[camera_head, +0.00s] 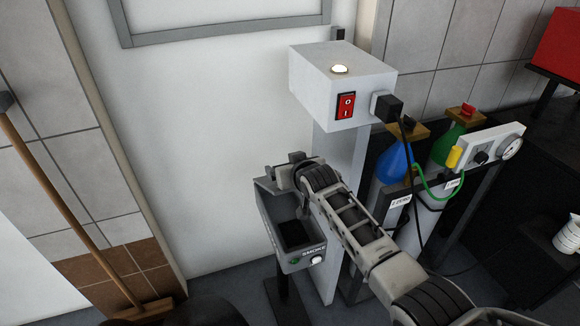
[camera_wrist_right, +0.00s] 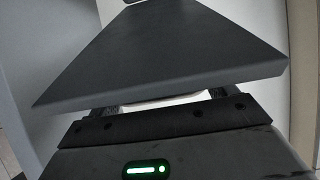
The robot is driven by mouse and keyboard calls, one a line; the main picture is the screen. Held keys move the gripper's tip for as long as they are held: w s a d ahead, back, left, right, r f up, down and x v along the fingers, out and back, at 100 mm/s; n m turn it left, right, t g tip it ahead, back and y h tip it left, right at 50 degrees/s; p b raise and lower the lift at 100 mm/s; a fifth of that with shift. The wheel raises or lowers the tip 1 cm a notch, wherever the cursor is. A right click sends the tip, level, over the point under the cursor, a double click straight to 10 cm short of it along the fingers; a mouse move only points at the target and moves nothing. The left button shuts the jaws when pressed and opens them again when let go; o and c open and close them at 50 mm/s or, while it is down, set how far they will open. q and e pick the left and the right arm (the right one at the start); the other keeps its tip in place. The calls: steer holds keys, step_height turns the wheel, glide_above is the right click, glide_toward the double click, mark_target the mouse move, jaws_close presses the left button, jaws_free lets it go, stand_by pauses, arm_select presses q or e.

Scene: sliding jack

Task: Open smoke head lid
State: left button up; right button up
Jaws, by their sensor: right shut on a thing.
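The smoke head is a grey box (camera_head: 305,260) marked SMOKE on its front, with a green light and a white knob. Its top is open and shows a dark inside. Its grey lid (camera_head: 264,184) is raised at the back left of the box, partly hidden by my right gripper. My right gripper (camera_head: 281,178) is shut on the lid. In the right wrist view, the lid (camera_wrist_right: 165,55) is a large dark plate reaching out from between the fingers (camera_wrist_right: 163,101). My left gripper is not in view.
A white box (camera_head: 340,80) with a red switch (camera_head: 346,105) and black plug stands on a column behind. Blue (camera_head: 393,165) and green (camera_head: 445,146) bottles, a gauge unit (camera_head: 485,148) and cables lie to the right. A broom (camera_head: 75,205) leans at the left.

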steer(key=o, duration=1.1)
steer(key=shift+a, duration=0.2)
steer(key=shift+d, duration=0.1)
steer(key=shift+s+d+r, duration=0.1)
steer(key=shift+s+r, duration=0.05)
steer(key=shift+s, duration=0.1)
steer(key=v, duration=1.5)
steer(key=shift+r, duration=0.15)
